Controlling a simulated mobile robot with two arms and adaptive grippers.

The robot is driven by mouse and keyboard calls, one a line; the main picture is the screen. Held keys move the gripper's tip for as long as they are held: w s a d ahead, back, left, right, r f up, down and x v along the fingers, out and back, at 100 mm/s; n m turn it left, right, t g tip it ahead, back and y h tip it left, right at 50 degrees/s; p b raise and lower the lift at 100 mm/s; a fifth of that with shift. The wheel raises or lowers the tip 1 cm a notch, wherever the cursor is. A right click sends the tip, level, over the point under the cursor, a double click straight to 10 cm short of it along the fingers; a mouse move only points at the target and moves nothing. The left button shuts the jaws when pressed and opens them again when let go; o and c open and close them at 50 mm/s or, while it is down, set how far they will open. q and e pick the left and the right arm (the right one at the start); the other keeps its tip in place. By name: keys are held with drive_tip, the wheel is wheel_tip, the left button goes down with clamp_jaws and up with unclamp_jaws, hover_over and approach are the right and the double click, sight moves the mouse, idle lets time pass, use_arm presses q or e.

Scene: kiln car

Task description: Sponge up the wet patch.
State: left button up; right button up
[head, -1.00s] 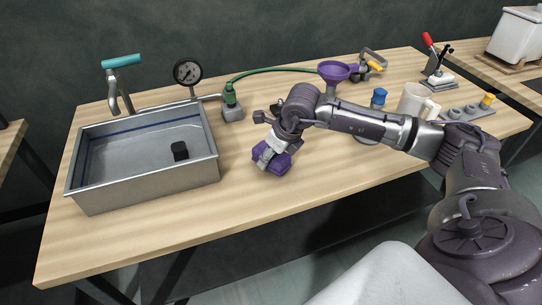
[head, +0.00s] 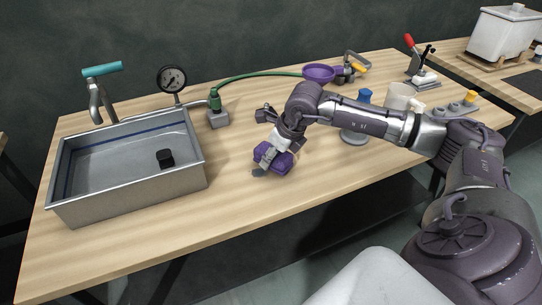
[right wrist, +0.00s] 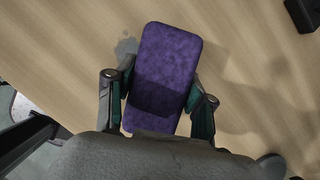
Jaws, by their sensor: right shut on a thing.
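A purple sponge (head: 272,158) is between the fingers of my right gripper (head: 268,160), over the bench to the right of the sink. In the right wrist view the sponge (right wrist: 165,65) is held with a finger on each side, and my right gripper (right wrist: 158,100) is shut on it. A small grey wet patch (right wrist: 125,46) shows on the wood just left of the sponge's far end; part of it may be hidden under the sponge. I cannot tell whether the sponge touches the bench. My left gripper is not in view.
The metal sink (head: 130,190) with a black plug (head: 165,158) stands at left. A gauge (head: 172,79) and a green hose (head: 250,77) are behind. A purple funnel (head: 319,72), a blue-topped item (head: 364,97) and a white mug (head: 400,98) are right. The front bench (head: 200,222) is clear.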

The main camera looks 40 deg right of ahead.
sight(242, 175)
drive_tip(key=shift+f+b, duration=0.6)
drive_tip(key=shift+f, duration=0.05)
idle(0.9)
drive_tip(key=shift+f, duration=0.3)
idle(0.3)
drive_tip(key=shift+a, duration=0.1)
drive_tip(key=shift+w+a+b, duration=0.2)
drive_tip(key=shift+w+a, duration=0.05)
drive_tip(key=shift+a, duration=0.7)
drive_tip(key=shift+w+a+b, duration=0.15)
drive_tip(key=shift+w+a, duration=0.1)
drive_tip(key=shift+a, duration=0.7)
drive_tip(key=shift+a, duration=0.1)
drive_tip(key=shift+w+a, duration=0.25)
drive_tip(key=shift+a, duration=0.7)
drive_tip(key=shift+w+a, duration=0.2)
drive_tip(key=shift+a, duration=0.75)
